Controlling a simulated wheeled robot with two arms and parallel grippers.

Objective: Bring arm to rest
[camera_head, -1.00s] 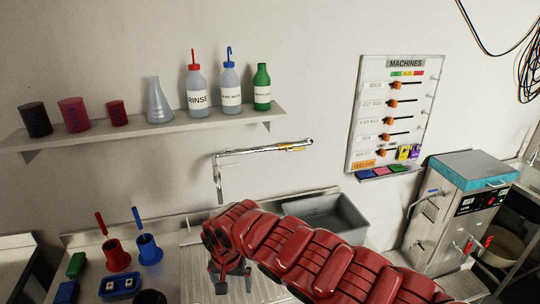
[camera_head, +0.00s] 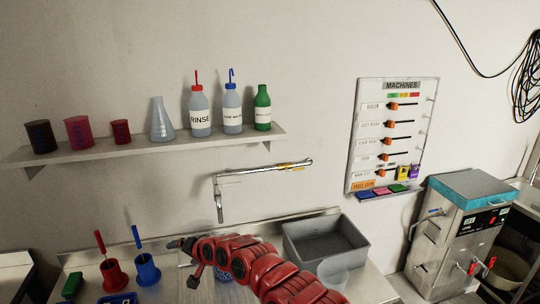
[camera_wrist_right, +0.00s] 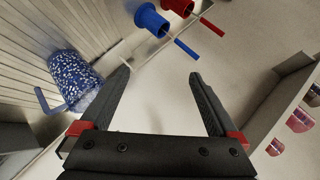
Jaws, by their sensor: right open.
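My right arm, red and jointed, comes in from the lower right in the head view. Its gripper (camera_head: 182,262) points left above the metal counter. In the right wrist view the two dark fingers (camera_wrist_right: 158,75) are spread wide with nothing between them. A blue speckled mug (camera_wrist_right: 76,82) is left of the fingers there, apart from them. In the head view only part of that mug (camera_head: 222,277) shows below my arm. My left gripper is not in view.
A grey basin (camera_head: 325,240) and a clear beaker (camera_head: 334,272) are right of my arm. Red (camera_head: 114,275) and blue (camera_head: 147,270) holders stand left of the gripper. A tap (camera_head: 219,205) and a wall shelf (camera_head: 150,146) with bottles are behind. A steel machine (camera_head: 455,240) stands right.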

